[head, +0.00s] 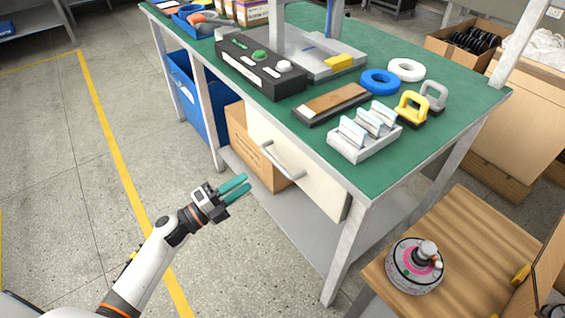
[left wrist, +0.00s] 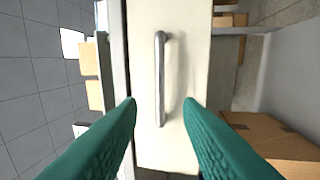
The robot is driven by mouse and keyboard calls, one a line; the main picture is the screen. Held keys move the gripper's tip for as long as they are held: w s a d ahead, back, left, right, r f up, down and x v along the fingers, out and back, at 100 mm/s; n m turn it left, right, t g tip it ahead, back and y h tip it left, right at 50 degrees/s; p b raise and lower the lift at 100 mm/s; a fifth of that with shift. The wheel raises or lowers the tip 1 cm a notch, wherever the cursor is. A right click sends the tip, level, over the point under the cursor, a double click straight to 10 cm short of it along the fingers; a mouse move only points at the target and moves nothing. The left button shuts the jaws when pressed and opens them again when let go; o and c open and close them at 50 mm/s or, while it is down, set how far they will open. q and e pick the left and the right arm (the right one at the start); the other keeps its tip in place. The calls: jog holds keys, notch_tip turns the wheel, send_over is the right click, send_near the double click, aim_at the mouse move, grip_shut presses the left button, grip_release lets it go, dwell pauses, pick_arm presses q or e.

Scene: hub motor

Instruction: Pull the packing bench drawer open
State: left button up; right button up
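The packing bench drawer (head: 303,167) has a cream front under the green bench top (head: 340,140) and looks shut. Its silver bar handle (head: 281,161) runs along the front. My left gripper (head: 241,184) has teal fingers and is open and empty, a short way in front of the drawer, pointing toward it. In the left wrist view the handle (left wrist: 160,80) stands upright in the picture, between and beyond the two fingertips, apart from them. My right gripper is not in view.
A cardboard box (head: 252,150) and a blue bin (head: 197,98) stand under the bench. A wooden surface with a round pink-and-grey part (head: 414,266) is at the lower right. The floor before the drawer is clear.

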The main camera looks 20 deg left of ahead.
aim_at(275, 160)
pick_arm(q)
jog(key=x, duration=1.1)
jog(key=shift+w+d, duration=0.1)
grip_shut()
